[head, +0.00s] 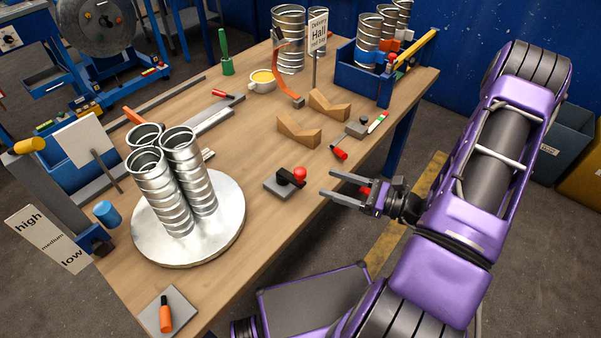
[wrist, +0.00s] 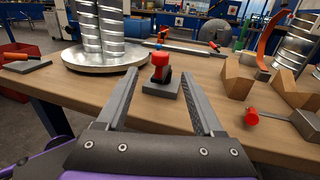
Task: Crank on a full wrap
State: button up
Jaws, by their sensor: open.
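Three upright spiral ducts (head: 152,185) stand bunched on a round metal turntable (head: 226,240) at the table's left; no wrap shows around them. In the wrist view the turntable (wrist: 90,60) is at the upper left. A small grey plate (head: 277,187) carries a black lever with a red knob (head: 299,173). The knob also shows in the wrist view (wrist: 160,59), ahead and between my fingers. My gripper (head: 332,184) is open and empty, right of the knob and apart from it. An orange-handled control (head: 165,316) sits on a plate at the near corner.
Wooden V-blocks (head: 312,133), a red-handled tool (head: 339,153) and a yellow-filled cup (head: 262,82) lie farther back. Bare tabletop lies between turntable and knob.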

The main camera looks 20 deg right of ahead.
aim_at(301, 171)
jog(key=x, duration=0.9)
jog(key=shift+a, duration=0.1)
grip_shut()
dwell(1.1)
